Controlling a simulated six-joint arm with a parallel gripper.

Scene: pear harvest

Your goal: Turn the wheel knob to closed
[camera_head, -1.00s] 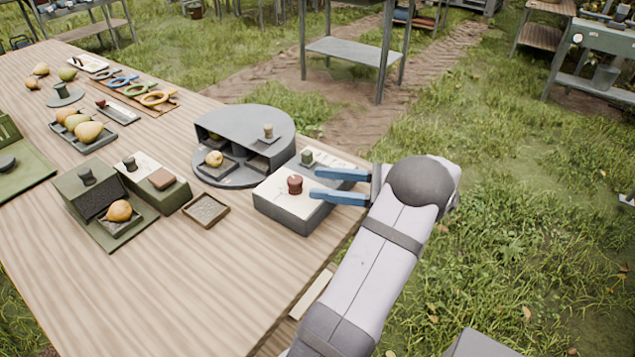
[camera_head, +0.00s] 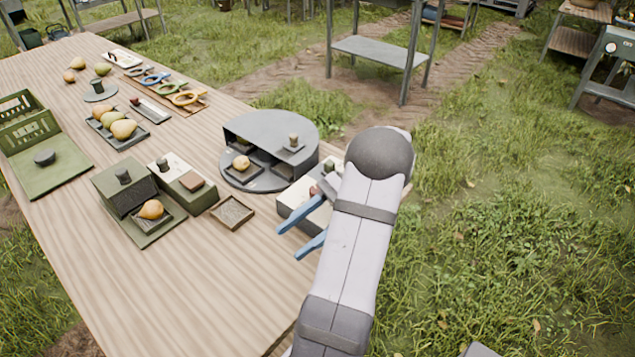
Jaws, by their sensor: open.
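I cannot tell for sure which knob is the wheel knob. A white-topped grey box (camera_head: 290,207) stands near the table's right edge, and my arm covers much of it. A dark red knob (camera_head: 314,191) on its top is partly hidden, with a small green knob (camera_head: 329,166) behind it. My gripper (camera_head: 289,243) is open and empty, its two blue fingers pointing left and down in front of the box. The fingers appear apart from the knobs; their height over the table is hard to judge.
A round grey turntable-like stand (camera_head: 270,130) with a small knob on top stands behind the box. A small square tray (camera_head: 232,212) and a green box (camera_head: 125,188) lie to the left. The front of the wooden table (camera_head: 215,290) is clear.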

